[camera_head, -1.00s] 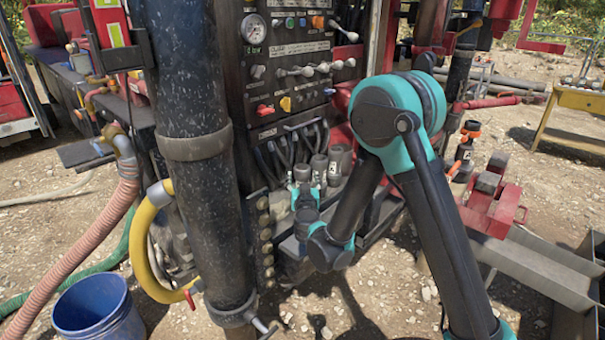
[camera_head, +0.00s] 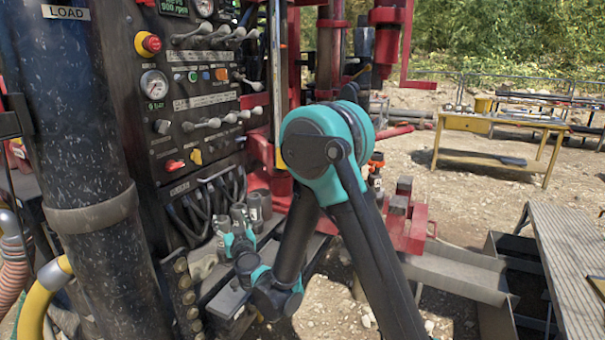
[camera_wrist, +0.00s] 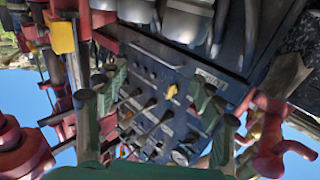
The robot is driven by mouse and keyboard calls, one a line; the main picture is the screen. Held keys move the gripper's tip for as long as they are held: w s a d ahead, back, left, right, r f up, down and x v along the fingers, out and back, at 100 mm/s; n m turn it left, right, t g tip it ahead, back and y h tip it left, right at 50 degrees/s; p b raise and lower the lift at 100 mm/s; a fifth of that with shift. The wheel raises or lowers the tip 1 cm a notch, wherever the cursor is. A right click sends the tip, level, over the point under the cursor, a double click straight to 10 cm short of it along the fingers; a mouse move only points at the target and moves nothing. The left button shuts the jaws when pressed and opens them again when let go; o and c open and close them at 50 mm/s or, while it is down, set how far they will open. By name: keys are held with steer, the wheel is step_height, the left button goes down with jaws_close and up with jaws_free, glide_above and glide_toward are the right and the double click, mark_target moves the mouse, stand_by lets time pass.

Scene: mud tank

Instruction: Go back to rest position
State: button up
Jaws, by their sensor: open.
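My gripper (camera_wrist: 157,98) shows in the wrist view with its two fingers spread wide apart. Nothing is held between them. Beyond the fingers is the dark control panel (camera_wrist: 160,85) with rows of levers, seen turned around. In the head view my arm is folded, with its elbow high and its wrist end low in front of the same control panel (camera_head: 200,120). The fingers are hard to make out there, near several grey cylindrical fittings (camera_head: 258,206) at the panel's foot.
A thick black column (camera_head: 75,150) stands at the left, with a yellow hose (camera_head: 35,305) beside it. Red rig parts (camera_head: 408,222) and a metal trough (camera_head: 455,275) lie to the right. A wooden platform (camera_head: 570,260) and a yellow table (camera_head: 500,125) stand farther right, with open gravel between.

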steer(key=s+d+r+n+g+y, duration=0.1)
steer(key=d+r+n+g+y, duration=0.2)
steer(key=d, duration=1)
steer(key=s+d+f+m+g+h, duration=0.2)
steer(key=s+d+f, duration=0.3)
steer(key=d, duration=0.6)
steer(key=s+d+f+m+g+h, duration=0.3)
steer(key=s+d+f+g+h, duration=0.1)
steer(key=s+d, duration=0.5)
steer(key=s+d+f+m+g+h, duration=0.3)
steer(key=s+d+f+h, duration=0.2)
steer(key=d, duration=0.8)
steer(key=s+f, duration=0.1)
steer(key=s, duration=0.2)
steer(key=shift+f, duration=0.4)
